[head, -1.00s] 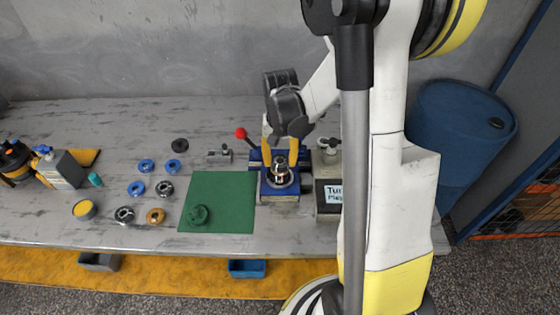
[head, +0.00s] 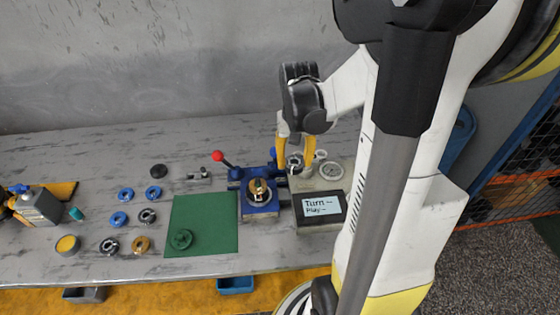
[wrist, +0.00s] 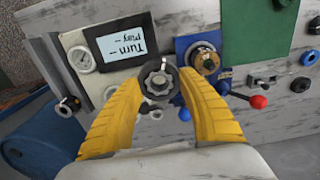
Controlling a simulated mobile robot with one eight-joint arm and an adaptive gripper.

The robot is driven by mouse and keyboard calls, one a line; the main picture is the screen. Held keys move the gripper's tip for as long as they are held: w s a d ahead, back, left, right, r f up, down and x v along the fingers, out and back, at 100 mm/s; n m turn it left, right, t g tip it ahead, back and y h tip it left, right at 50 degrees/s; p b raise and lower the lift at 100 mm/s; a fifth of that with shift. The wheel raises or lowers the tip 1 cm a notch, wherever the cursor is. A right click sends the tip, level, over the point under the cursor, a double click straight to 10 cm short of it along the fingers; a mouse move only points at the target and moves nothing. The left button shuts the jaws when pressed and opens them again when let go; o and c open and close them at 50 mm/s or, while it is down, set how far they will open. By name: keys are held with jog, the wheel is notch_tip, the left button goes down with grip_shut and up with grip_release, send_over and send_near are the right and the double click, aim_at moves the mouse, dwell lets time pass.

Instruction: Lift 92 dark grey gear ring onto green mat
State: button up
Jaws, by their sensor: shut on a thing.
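My gripper (head: 295,152) has yellow fingers, shut on the dark grey gear ring (wrist: 141,78). In the wrist view the ring sits between both fingertips (wrist: 158,80), with a light grey star-shaped part showing in its middle. In the head view the gripper is over the left part of the grey box, right of the blue fixture; the ring is mostly hidden by the fingers there. The green mat (head: 217,212) lies left of the fixture, with a dark green round part (head: 181,239) near its lower left. The mat also shows at the wrist view's upper right (wrist: 255,30).
The blue fixture (head: 262,207) holds a brass-coloured part and has a red-knobbed lever (head: 218,156). The grey box (head: 305,226) bears a display and a gauge. Several rings lie left of the mat. The mat's upper part is clear.

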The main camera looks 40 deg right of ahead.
jog(key=shift+s+d+r, duration=0.2)
jog(key=shift+s+d, duration=0.05)
jog(key=shift+r, duration=0.1)
jog(key=shift+r+p, duration=0.65)
jog(key=shift+r, duration=0.1)
jog(key=shift+f, duration=0.1)
